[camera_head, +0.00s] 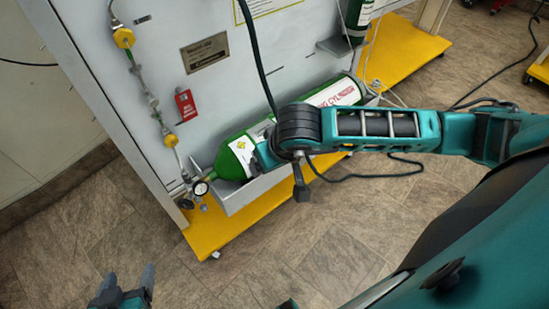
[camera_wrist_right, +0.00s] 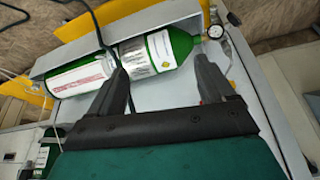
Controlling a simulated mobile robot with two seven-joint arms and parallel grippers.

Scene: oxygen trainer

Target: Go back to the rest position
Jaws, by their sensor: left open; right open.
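My left gripper (camera_head: 128,279) shows at the bottom left of the head view, open and empty above the floor. My right arm reaches in from the right across the green oxygen cylinder (camera_head: 233,158), and its wrist hides part of it. In the right wrist view my right gripper (camera_wrist_right: 161,64) is open. Its fingers are spread in front of the cylinder (camera_wrist_right: 182,46), with nothing clamped between them; I cannot tell whether they touch it. The cylinder lies on its side in the grey tray (camera_head: 262,186) of the trainer.
The trainer panel (camera_head: 165,20) carries a pipe line with yellow fittings, a red tag (camera_head: 186,104) and a pressure gauge (camera_head: 200,188). A black hose (camera_head: 256,50) hangs in front. Yellow base plates (camera_head: 215,232) edge the floor. The tiled floor (camera_head: 140,240) at lower left is clear.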

